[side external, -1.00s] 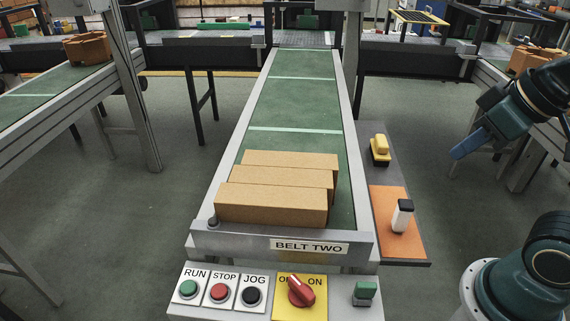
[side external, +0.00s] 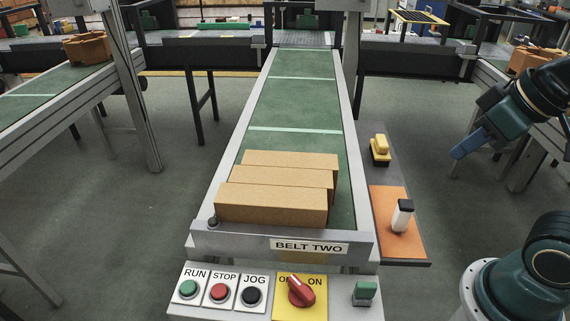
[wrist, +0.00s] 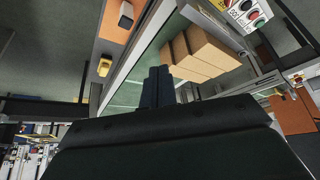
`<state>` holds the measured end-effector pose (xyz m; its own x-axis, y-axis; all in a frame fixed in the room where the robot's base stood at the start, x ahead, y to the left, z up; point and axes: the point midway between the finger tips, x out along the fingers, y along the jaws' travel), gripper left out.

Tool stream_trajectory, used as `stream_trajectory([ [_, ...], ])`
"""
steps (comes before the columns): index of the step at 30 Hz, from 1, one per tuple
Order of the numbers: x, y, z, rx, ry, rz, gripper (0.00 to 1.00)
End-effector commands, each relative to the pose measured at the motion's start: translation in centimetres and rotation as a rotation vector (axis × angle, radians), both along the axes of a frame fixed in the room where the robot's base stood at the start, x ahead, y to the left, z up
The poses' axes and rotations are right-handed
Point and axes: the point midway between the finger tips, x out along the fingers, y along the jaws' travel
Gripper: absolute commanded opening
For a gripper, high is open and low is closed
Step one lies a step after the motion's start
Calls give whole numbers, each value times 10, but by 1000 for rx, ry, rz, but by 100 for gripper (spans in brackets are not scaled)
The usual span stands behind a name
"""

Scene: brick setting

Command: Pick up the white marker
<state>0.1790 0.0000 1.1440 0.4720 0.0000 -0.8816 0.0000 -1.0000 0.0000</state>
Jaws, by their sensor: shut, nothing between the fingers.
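The white marker (side external: 402,216) has a black top and stands on an orange mat (side external: 390,196) on the side shelf, right of the belt. It also shows near the top of the wrist view (wrist: 126,14). My gripper (side external: 455,153) is up at the right in the side view, apart from the marker and empty. In the wrist view its fingers (wrist: 157,75) are together, shut on nothing.
Several tan bricks (side external: 272,206) sit at the near end of the green belt (side external: 298,105). A yellow object (side external: 380,148) stands on the shelf behind the mat. A control panel with buttons and a red switch (side external: 301,291) is in front.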

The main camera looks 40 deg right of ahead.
Motion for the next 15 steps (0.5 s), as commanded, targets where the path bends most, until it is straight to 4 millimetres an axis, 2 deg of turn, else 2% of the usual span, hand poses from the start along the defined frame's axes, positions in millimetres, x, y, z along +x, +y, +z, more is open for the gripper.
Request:
stream_trajectory([
  [11,0,0,0,0,0,0,0],
  [15,0,0,0,0,0,0,28],
])
